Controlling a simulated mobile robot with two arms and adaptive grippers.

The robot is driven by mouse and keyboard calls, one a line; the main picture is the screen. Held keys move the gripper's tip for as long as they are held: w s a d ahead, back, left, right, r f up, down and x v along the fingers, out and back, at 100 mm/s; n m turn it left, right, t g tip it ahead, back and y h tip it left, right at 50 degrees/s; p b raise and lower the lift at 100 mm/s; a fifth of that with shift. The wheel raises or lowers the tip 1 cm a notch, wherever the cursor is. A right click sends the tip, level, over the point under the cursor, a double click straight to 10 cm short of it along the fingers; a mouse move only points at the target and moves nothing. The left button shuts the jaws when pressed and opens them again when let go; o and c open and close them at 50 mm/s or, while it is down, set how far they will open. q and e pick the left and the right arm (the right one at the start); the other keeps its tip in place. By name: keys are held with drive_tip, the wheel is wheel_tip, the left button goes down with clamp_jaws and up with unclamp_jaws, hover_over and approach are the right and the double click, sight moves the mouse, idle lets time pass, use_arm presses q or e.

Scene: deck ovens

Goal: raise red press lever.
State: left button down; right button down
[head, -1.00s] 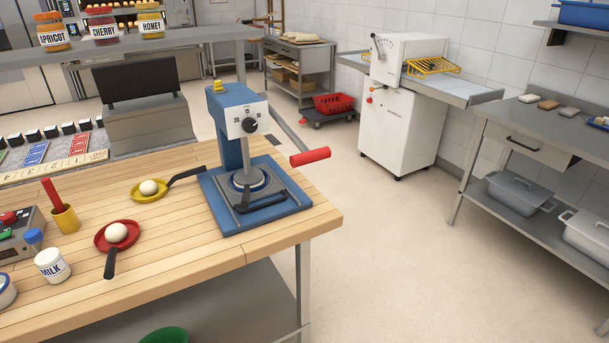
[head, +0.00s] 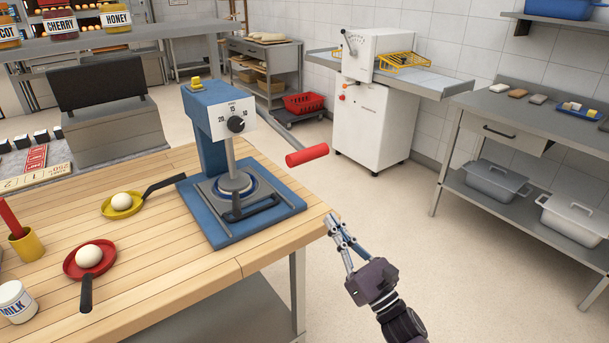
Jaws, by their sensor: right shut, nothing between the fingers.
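The blue press (head: 212,132) stands near the right end of the wooden table, with a white dial face and a dark knob on its head. Its red lever grip (head: 307,155) sticks out to the right of the press, past the table edge. The grey press column (head: 231,158) reaches down to a round plate on the base. My right gripper (head: 335,220) is by the table's right corner, below and to the right of the red grip and apart from it. Its fingers are together and empty. My left gripper is not in view.
On the wooden table (head: 150,243) a yellow pan (head: 107,211) and a red pan (head: 71,269) each hold a white dough ball, left of the press. A yellow cup and a milk jar stand at far left. The floor right of the table is clear.

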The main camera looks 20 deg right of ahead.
drive_tip(key=shift+s+a+r+n, duration=0.1)
drive_tip(key=shift+r+n, duration=0.3)
drive_tip(key=shift+r, duration=0.15)
drive_tip(key=w+a+r+p, duration=0.2)
drive_tip(key=w+r+p, duration=0.4)
drive_tip(key=w+r, duration=0.1)
drive_tip(key=shift+w+a+r, duration=0.25)
drive_tip(key=shift+a+r, duration=0.1)
drive_tip(key=shift+r, duration=0.35)
drive_tip(key=shift+r, duration=0.1)
